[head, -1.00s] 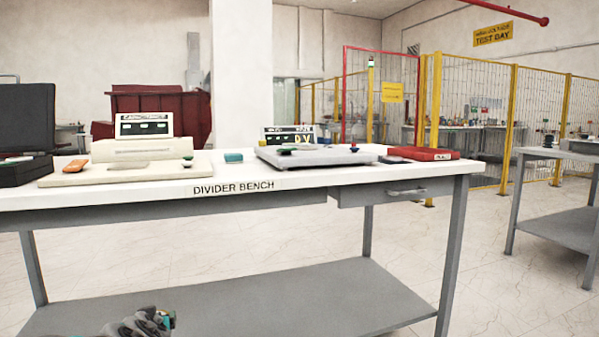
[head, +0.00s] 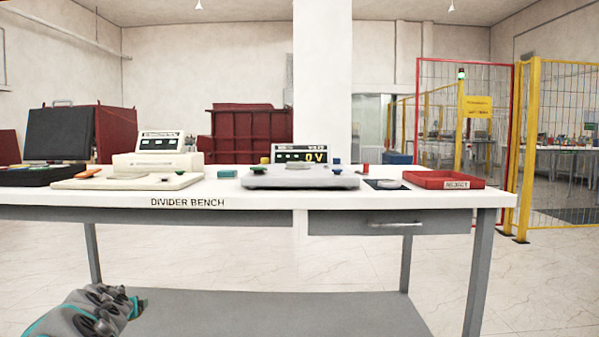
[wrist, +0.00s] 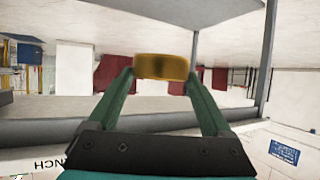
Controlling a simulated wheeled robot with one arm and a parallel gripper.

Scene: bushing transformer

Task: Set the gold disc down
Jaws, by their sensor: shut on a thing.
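The gold disc (wrist: 161,67) shows in the wrist view, held between the two green fingers of my gripper (wrist: 160,75). The gripper is shut on it, with the disc's rim facing the camera. The disc appears held in the air, apart from any surface. In the head view only part of my arm shows at the lower left, in front of the bench's lower shelf; the disc and fingertips are not visible there. The divider bench (head: 270,201) has a white top with instruments on it.
A yellow fence stands at right.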

